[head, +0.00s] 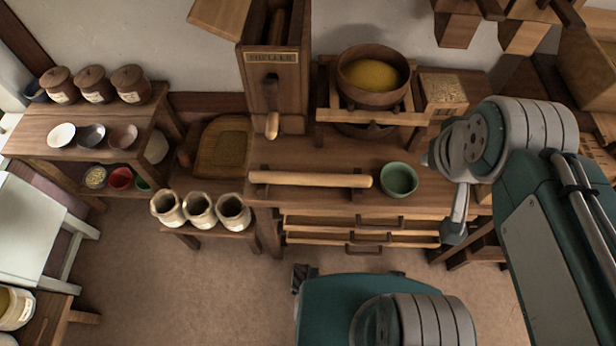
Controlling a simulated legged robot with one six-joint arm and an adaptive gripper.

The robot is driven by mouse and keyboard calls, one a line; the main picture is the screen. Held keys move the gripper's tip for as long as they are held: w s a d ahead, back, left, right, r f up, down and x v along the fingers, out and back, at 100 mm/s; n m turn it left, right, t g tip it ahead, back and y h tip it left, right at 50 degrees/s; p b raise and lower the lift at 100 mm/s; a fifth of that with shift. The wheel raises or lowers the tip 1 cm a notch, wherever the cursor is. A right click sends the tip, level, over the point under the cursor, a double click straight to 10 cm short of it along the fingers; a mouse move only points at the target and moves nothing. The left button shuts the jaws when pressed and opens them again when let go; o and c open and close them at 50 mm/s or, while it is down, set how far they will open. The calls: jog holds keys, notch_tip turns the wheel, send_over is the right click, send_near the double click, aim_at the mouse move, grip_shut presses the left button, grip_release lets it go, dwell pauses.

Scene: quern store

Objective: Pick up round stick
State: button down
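The round stick (310,179) is a pale wooden rod. It lies level, left to right, along the front of the wooden bench (290,150), resting across two small dark supports near its ends. Nothing holds it. The far end of my arm hangs at the right of the head view, with what looks like my gripper (453,234) pointing down, to the right of the stick and apart from it. Its fingers are not clear, so I cannot tell if it is open.
A green bowl (398,180) stands just right of the stick. Behind are a wooden dispenser (272,90) and a bowl of yellow grain (373,75) on a stand. Several jars (200,210) stand on a low stool at front left. Drawers (345,238) lie below; the left floor is clear.

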jog(key=c, duration=0.7)
grip_release()
jog(key=shift+w, duration=0.1)
jog(key=o, duration=0.5)
jog(key=shift+w+a+f+m, duration=0.2)
jog(key=shift+w+f+m, duration=0.05)
jog(key=shift+w+m, duration=0.15)
jog(key=w+a+f+m+g, duration=0.1)
jog(key=w+f+m, duration=0.1)
jog(key=w+a+f+m+g, duration=0.1)
jog(key=w+f+m, duration=0.1)
jog(key=w, duration=0.1)
jog(key=w+a+f+m, duration=0.2)
jog(key=w+m, duration=0.1)
jog(key=shift+f+g, duration=0.35)
jog(key=shift+g, duration=0.05)
jog(key=m+g, duration=0.3)
jog(key=m, duration=0.7)
send_over(337, 177)
jog(key=f, duration=1.5)
jog(key=shift+w+d+f, duration=0.15)
jog(key=shift+d, duration=0.05)
notch_tip(337, 177, down, 4)
jog(key=shift+r, duration=0.1)
jog(key=shift+a+f, duration=0.15)
jog(key=shift+f, duration=1.4)
jog(key=shift+a+f, duration=0.1)
jog(key=shift+f, duration=1.45)
